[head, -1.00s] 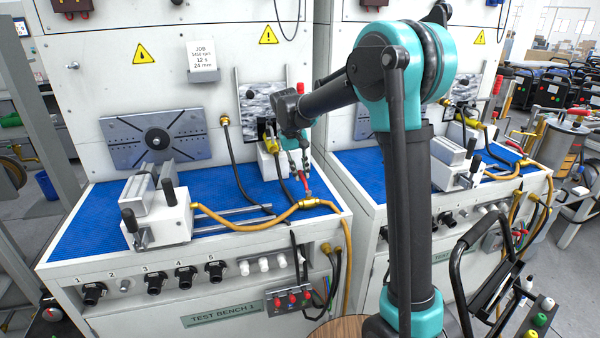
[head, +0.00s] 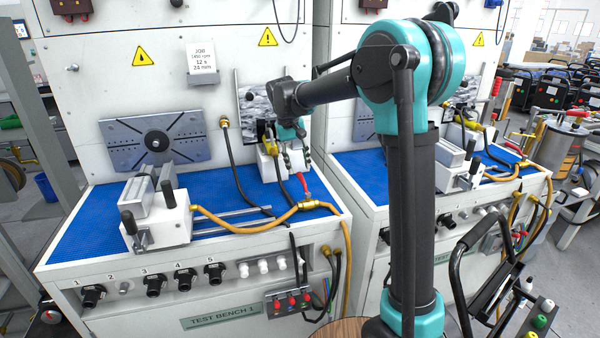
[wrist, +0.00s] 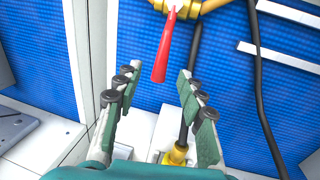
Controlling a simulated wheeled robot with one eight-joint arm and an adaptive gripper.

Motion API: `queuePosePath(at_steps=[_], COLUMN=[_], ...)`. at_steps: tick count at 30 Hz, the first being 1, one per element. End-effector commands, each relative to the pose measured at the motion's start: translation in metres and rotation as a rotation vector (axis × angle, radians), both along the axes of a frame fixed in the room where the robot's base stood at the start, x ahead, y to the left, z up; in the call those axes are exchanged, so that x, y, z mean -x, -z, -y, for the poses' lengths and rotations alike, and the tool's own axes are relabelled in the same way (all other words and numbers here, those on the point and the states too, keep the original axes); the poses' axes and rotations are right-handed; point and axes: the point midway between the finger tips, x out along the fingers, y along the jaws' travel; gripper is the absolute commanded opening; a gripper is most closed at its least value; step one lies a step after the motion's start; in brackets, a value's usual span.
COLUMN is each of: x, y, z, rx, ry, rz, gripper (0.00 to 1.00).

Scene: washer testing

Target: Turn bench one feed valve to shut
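The feed valve on bench one is a brass body (head: 309,204) in a yellow hose near the bench's right front corner. Its red lever (head: 304,187) points back from the body, roughly across the hose. In the wrist view the lever (wrist: 164,52) hangs down from the brass body (wrist: 188,6) at the top. My gripper (head: 296,160) is above the blue mat, behind the lever. The lever's tip is just beyond the gap, and I see no contact.
A white block (head: 268,166) stands close by the gripper, with dark hoses beside it. A clamp vise (head: 160,222) is on the left of the blue mat (head: 90,225). Bench two (head: 352,190) stands to the right across a narrow gap. A dark hose (wrist: 262,90) crosses the wrist view's right.

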Motion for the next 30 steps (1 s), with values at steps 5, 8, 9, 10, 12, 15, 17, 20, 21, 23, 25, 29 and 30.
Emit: queuePosePath(at_steps=[5,8,9,10,12,15,17,20,21,23,25,29,30], x=[0.002,0.003,0.003,0.003,0.004,0.004,0.004,0.004,0.004,0.004,0.004,0.009,0.013], y=[-0.037,-0.054,-0.06,-0.063,-0.07,-0.076,-0.077,-0.078,-0.078,-0.078,-0.078,-0.072,-0.067], z=[-0.007,-0.01,-0.011,-0.012,-0.013,-0.014,-0.014,-0.015,-0.015,-0.015,-0.015,-0.004,0.003], rx=[0.0,0.0,0.0,0.0,0.0,0.0,0.0,0.0,0.0,0.0,0.0,-0.009,-0.017], ry=[0.0,0.0,0.0,0.0,0.0,0.0,0.0,0.001,0.001,0.001,0.001,0.008,0.013], rz=[0.0,0.0,0.0,0.0,0.0,0.0,0.0,0.0,0.0,0.0,0.0,0.008,0.013], gripper=[0.4,0.4,0.4,0.4,0.4,0.4,0.4,0.4,0.4,0.4,0.4,0.4,0.4])
